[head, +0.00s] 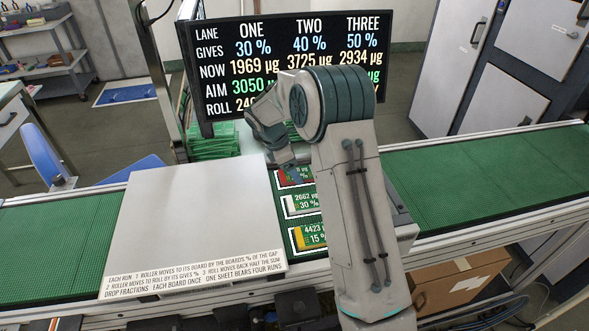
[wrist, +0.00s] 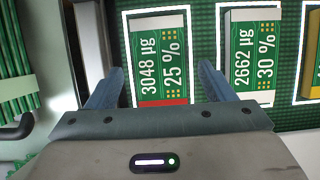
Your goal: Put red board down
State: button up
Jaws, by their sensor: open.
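The red board (wrist: 160,58) lies flat inside a white outline in the wrist view. It is green with a red lower edge and a white label reading 3048 µg, 25 %. In the head view the red board (head: 293,176) is the farthest of three, partly covered by my arm. My gripper (wrist: 158,80) is open, one finger on each side of the red board's near end. I cannot tell whether the fingers touch it. In the head view my gripper (head: 287,160) is partly hidden by my arm.
The white board (wrist: 253,52), labelled 2662 µg, 30 %, lies just right of my right finger. A yellow board (head: 310,236) reads 4423 µg, 15 %. A grey plate (head: 190,210) with printed rules lies left. A lane display (head: 225,62) stands behind. Green boards (head: 213,142) are stacked beyond.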

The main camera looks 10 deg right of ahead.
jog(key=v, duration=1.1)
jog(key=s+d+r+m+t+y, duration=0.15)
jog(key=s+r+m, duration=0.25)
jog(key=s, duration=0.4)
jog(key=s+d+r+m+g+y, duration=0.1)
jog(key=s+d+r+m, duration=0.2)
jog(key=s, duration=0.5)
jog(key=s+f+m+t+y, duration=0.2)
jog(key=s+m, duration=0.9)
jog(key=s, duration=0.6)
jog(key=shift+f+b, duration=0.3)
jog(key=shift+f, duration=0.05)
jog(key=shift+t, duration=0.25)
